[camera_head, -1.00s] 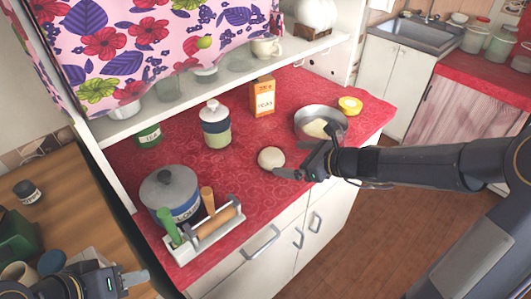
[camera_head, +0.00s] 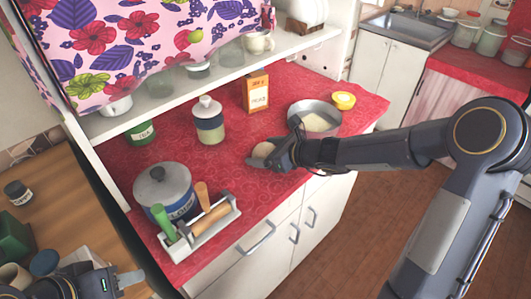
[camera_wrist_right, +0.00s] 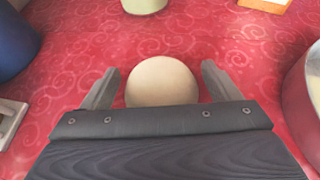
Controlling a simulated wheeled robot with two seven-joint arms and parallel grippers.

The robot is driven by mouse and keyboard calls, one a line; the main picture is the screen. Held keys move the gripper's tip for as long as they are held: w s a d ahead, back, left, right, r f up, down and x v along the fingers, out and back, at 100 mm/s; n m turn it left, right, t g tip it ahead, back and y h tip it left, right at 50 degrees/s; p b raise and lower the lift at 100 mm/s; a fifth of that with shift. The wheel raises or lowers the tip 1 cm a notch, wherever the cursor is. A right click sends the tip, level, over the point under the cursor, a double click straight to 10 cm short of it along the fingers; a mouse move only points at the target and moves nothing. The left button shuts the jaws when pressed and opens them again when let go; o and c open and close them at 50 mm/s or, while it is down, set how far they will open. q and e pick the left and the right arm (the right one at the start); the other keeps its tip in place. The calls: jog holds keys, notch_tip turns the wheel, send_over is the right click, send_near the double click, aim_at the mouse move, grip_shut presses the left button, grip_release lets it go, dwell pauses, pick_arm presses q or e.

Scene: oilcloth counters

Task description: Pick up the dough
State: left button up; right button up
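The dough (camera_head: 263,150) is a pale, smooth ball on the red oilcloth counter, partly hidden behind my right gripper in the head view. In the right wrist view the dough (camera_wrist_right: 161,82) sits between the two spread fingers, with a gap on each side. My right gripper (camera_head: 264,160) is open around the dough, low over the counter; it also shows in the right wrist view (camera_wrist_right: 160,88). My left gripper (camera_head: 128,280) is at the lower left, away from the dough, and its fingers are too unclear to read.
A metal pan (camera_head: 315,117) stands right of the dough. A lidded jar (camera_head: 208,120), an orange box (camera_head: 256,92) and a yellow bowl (camera_head: 343,101) are behind. A blue pot (camera_head: 164,192) and a utensil caddy (camera_head: 205,226) stand left. Red cloth is bare around the dough.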

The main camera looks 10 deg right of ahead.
jog(key=c, duration=0.8)
jog(key=shift+r, duration=0.15)
